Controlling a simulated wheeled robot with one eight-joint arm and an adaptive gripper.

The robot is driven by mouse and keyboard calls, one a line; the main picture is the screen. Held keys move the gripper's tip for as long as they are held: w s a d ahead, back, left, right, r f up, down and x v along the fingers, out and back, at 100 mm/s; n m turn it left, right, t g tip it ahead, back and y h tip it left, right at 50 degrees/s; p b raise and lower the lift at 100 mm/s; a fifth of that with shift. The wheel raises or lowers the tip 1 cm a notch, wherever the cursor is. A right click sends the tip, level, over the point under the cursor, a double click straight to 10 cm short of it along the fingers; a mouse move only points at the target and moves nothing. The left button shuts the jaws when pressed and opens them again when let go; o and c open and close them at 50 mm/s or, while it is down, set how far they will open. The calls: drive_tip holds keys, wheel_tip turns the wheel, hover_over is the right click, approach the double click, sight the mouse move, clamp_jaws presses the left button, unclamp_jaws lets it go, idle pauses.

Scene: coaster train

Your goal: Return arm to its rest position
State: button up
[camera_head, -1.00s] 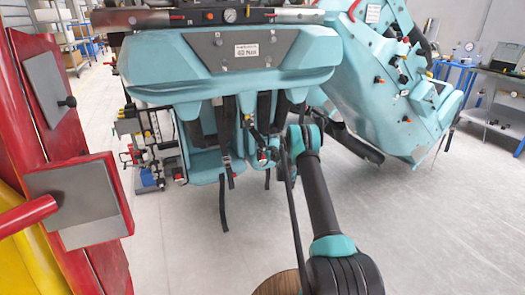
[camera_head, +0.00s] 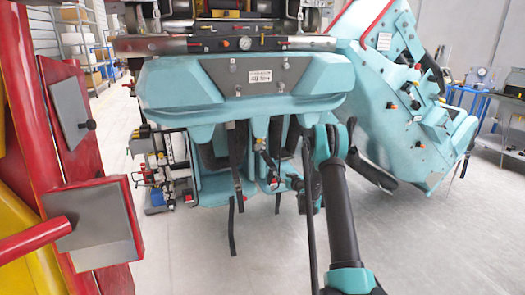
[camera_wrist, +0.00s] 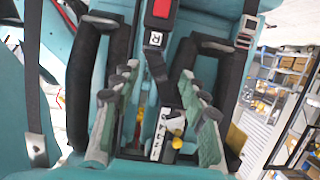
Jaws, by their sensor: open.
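My arm (camera_head: 341,215) rises from the bottom of the head view to a bent joint in front of the teal coaster car (camera_head: 190,88). My gripper, small and partly hidden in the head view, is near the car's seats and straps. In the wrist view my gripper (camera_wrist: 158,78) is open, its two green-padded fingers spread apart with nothing held between them. Beyond the fingers are black padded restraints (camera_wrist: 82,85), a strap with a red buckle (camera_wrist: 160,12) and a teal seat surface. I cannot tell the exact gap between the fingers and the seat.
A red and yellow structure with grey plates (camera_head: 95,225) stands close on the left. A tilted teal panel (camera_head: 410,105) is at the right. Valves and fittings (camera_head: 163,170) stand beside the car. The grey floor (camera_head: 440,240) at lower right is clear.

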drive_tip(key=s+a+r+g, duration=0.25)
drive_tip(key=s+r, duration=0.55)
drive_tip(key=s, duration=0.5)
drive_tip(key=s+a+r+g, duration=0.1)
drive_tip(key=s+r+g, duration=0.2)
drive_tip(key=s+r, duration=0.65)
drive_tip(key=s+d+f+m+g+h, duration=0.1)
drive_tip(key=s+d+f, duration=0.1)
drive_tip(key=s, duration=1)
drive_tip(key=s+d+f+m+g+h, duration=0.1)
drive_tip(key=s+f+g+h, duration=0.1)
drive_tip(key=s, duration=1.1)
drive_tip(key=s+d+f+m+g+h, duration=0.1)
drive_tip(key=s+d+f, duration=0.1)
drive_tip(key=s, duration=1.1)
drive_tip(key=shift+s+d+f+m+h, duration=0.25)
drive_tip(key=shift+d+f+m+h, duration=0.05)
drive_tip(key=shift+d+h, duration=0.1)
